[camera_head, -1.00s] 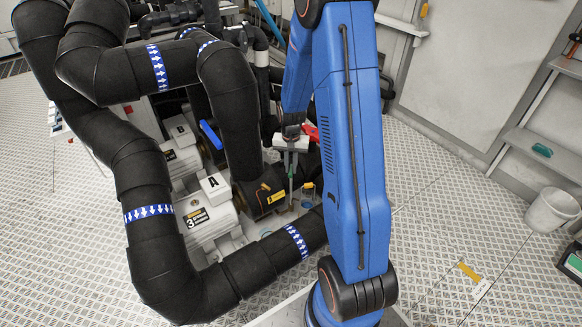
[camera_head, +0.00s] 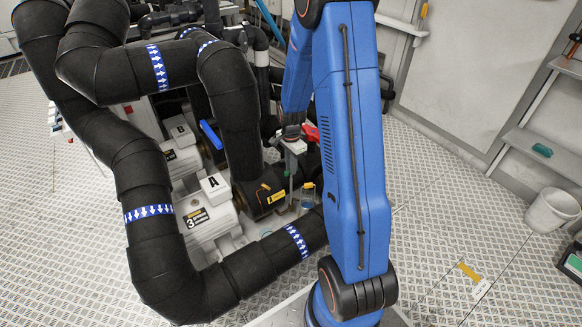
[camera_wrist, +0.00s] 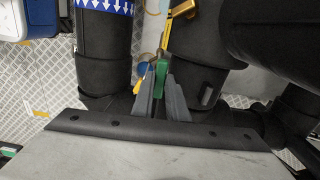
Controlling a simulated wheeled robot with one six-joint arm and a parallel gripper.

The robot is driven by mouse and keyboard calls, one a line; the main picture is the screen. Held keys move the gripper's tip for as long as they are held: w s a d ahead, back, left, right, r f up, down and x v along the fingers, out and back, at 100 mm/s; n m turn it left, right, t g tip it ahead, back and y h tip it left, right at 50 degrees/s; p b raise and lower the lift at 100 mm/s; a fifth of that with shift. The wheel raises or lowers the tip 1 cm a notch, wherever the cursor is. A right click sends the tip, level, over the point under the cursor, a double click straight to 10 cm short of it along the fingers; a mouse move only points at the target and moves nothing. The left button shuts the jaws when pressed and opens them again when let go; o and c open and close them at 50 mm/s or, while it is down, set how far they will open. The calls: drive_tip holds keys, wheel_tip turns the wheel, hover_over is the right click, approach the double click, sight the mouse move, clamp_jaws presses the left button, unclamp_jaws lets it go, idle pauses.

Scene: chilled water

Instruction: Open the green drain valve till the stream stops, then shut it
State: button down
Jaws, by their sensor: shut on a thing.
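My gripper (camera_head: 291,172) points down beside the black pump body, partly in front of the black pipework. In the wrist view my gripper (camera_wrist: 163,82) has its two grey fingers closed around the green handle (camera_wrist: 161,73) of the drain valve. The handle lies between the fingers, roughly in line with them. In the head view the handle is hidden or too small to make out. I cannot make out a stream in either view.
Thick black pipes (camera_head: 150,190) with blue arrow bands curve around the left and front. The black pump body (camera_head: 262,194) stands close to the gripper. A white bucket (camera_head: 551,210) stands on open floor at right.

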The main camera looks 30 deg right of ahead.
drive_tip(key=shift+m, duration=0.3)
drive_tip(key=c, duration=1.7)
unclamp_jaws()
drive_tip(key=shift+d, duration=0.1)
drive_tip(key=shift+c, duration=0.2)
drive_tip(key=shift+r, duration=0.15)
wheel_tip(320, 180, up, 17)
drive_tip(key=shift+r, duration=0.1)
